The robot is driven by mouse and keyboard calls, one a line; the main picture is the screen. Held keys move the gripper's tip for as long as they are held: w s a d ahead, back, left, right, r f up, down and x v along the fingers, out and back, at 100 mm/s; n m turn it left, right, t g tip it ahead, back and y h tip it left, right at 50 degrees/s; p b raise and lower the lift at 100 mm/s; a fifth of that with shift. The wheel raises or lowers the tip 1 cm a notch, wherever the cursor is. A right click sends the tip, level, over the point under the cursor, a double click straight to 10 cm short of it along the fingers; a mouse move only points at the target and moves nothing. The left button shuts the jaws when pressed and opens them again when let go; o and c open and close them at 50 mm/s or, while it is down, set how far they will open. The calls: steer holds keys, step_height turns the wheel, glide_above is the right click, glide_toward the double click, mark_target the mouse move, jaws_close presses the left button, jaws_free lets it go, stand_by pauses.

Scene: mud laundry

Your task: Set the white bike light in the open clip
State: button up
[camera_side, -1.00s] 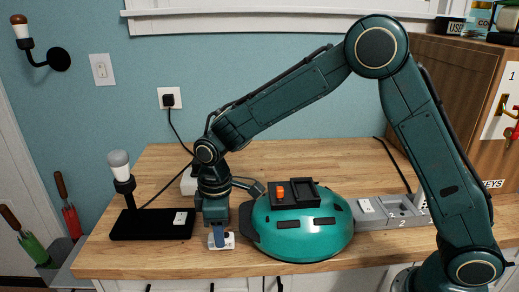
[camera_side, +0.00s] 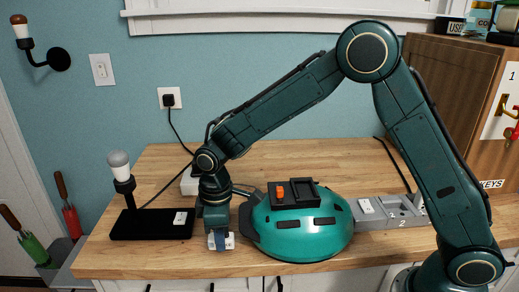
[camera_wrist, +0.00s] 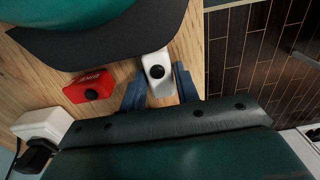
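The white bike light (camera_side: 230,241) lies on the wooden worktop, left of the teal helmet (camera_side: 300,238). In the wrist view the white light (camera_wrist: 158,72) has a black round button. My gripper (camera_side: 221,246) points down over it. In the wrist view my gripper's two blue fingers (camera_wrist: 160,84) stand either side of the light, with little gap; firm contact does not show. A black mount (camera_side: 291,193) sits on top of the helmet, with an orange piece on its left and a dark recess on its right. Which part is the open clip is too small to tell.
A red light (camera_wrist: 91,87) lies beside the gripper in the wrist view. A black base (camera_side: 150,230) with a lamp stands left. A grey tray (camera_side: 378,222) with numbered bays stands right of the helmet. The worktop's front edge is close to the gripper.

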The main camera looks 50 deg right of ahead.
steer(key=c, duration=0.3)
steer(key=shift+r, duration=0.15)
steer(key=shift+r, duration=2.85)
steer(key=shift+r, duration=0.1)
step_height(320, 180, up, 18)
steer(key=s+d+r+m, duration=0.1)
steer(key=s+d+m, duration=1)
steer(key=d+m, duration=0.5)
steer(key=shift+s+a+f+m, duration=0.1)
steer(key=shift+f+m, duration=0.4)
steer(key=shift+f, duration=0.8)
steer(key=shift+a+f+m, duration=0.1)
steer(key=shift+f+m, duration=0.4)
steer(key=shift+f, duration=0.75)
